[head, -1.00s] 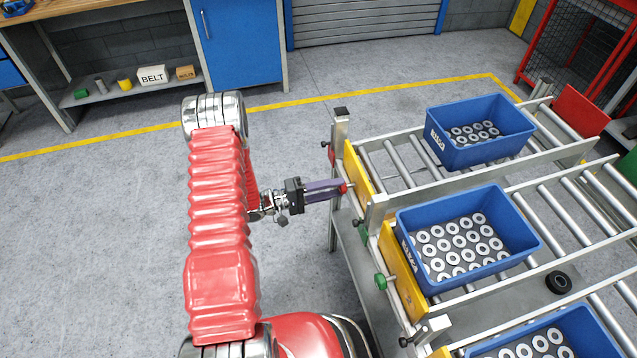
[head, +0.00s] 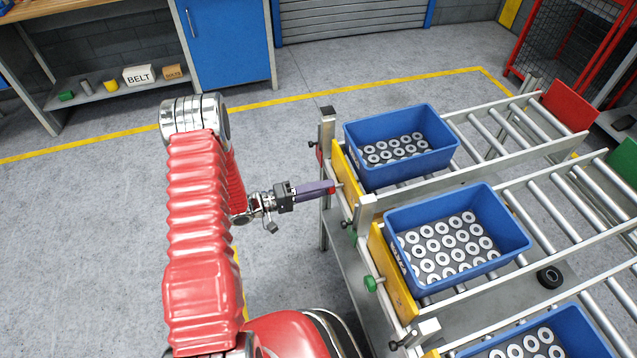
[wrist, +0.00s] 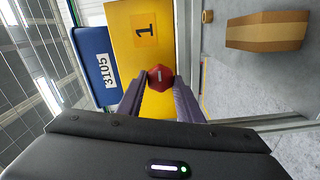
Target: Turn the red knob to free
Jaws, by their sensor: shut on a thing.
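The red knob (wrist: 160,78) with a short white bar sits between my fingertips in the wrist view, in front of the yellow plate (wrist: 145,45) marked 1. My gripper (wrist: 160,86) is shut on the knob, one purple finger on each side. In the head view my gripper (head: 330,189) reaches right to the end of the far roller lane, and only a little of the knob shows at its tips. A blue crate (head: 415,170) of grey rings stands on that lane close behind the yellow plate (head: 345,172).
A second blue crate (head: 475,270) stands on the middle lane behind another yellow plate (head: 392,275), with a green knob (head: 370,284) at its end. A third crate is at the bottom right. A black wheel (head: 549,277) lies near the middle lane. Floor left of my arm is clear.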

